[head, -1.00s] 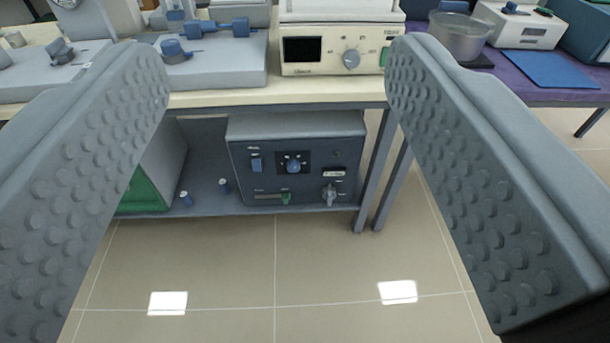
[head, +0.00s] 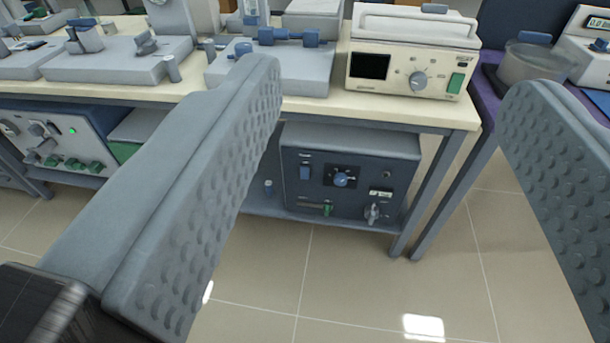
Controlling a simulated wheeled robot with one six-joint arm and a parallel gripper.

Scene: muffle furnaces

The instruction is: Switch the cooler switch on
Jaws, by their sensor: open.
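A dark blue-fronted box (head: 345,205) sits on the lower shelf under the bench. Its front has a blue rocker switch (head: 305,173), a blue dial (head: 341,180), a green control (head: 327,210) and a grey knob (head: 372,213). A cream unit (head: 412,40) on the bench has a dark screen, a grey knob and a green rocker switch (head: 455,83). I cannot read which is the cooler, or whether either switch is on. My gripper (head: 392,86) is open and empty. Its fingers are spread wide, with the box and cream unit between them in the picture.
The bench (head: 420,110) has a front edge and legs beside the lower shelf. Grey apparatus (head: 285,65) stands on it. Another box with a lit green lamp (head: 72,131) is at lower left. A pot (head: 528,66) stands at right. The floor in front is clear.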

